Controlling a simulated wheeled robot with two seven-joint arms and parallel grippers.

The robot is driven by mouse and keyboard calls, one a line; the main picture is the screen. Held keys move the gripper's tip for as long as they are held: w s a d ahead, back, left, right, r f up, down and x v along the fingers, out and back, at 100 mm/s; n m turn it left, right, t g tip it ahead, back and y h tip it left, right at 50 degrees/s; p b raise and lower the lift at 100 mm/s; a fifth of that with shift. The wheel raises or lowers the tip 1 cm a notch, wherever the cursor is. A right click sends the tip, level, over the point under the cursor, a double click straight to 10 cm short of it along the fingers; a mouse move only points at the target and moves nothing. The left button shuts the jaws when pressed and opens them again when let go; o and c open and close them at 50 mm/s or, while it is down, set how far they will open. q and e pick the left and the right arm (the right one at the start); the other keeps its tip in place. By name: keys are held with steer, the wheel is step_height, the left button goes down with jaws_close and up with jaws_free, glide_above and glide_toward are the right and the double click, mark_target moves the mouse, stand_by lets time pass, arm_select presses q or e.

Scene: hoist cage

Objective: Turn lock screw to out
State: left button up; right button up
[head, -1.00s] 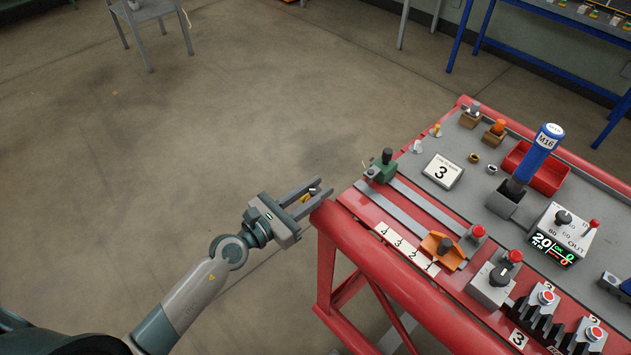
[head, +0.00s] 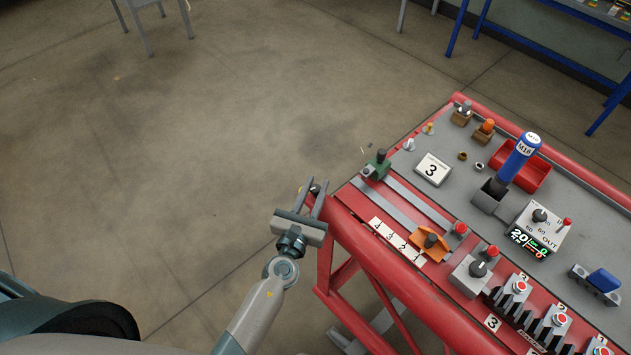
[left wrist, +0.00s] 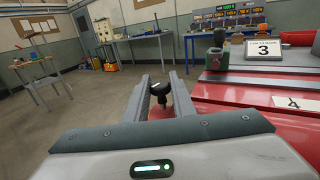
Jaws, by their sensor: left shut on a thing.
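A small black round knob on a short stem (left wrist: 159,89), which I take for the lock screw, stands at the left corner of the red bench frame. It has a pale mark on top. It also shows in the head view (head: 315,189), small and partly covered by the fingers. My left gripper (head: 315,184) is shut on the knob, one finger on each side, also in the left wrist view (left wrist: 160,83). The knob's exact turn is too small to read. My right gripper is not in view.
The red bench (head: 400,300) is on the right. On it are a green block (head: 376,167), a "3" sign (head: 432,170), an orange clamp (head: 430,242), a blue M16 tool (head: 517,160) and a control box marked OUT (head: 540,228). The floor to the left is clear.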

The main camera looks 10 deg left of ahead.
arm_select(q)
steer(key=shift+n+y, duration=0.9)
steer(key=shift+y, duration=0.5)
steer(key=o, duration=1)
steer(key=s+d+b, duration=0.1)
steer(key=s+b, duration=0.4)
steer(key=s, duration=1.2)
steer(key=shift+s+d+b, duration=0.2)
steer(key=shift+b, duration=0.15)
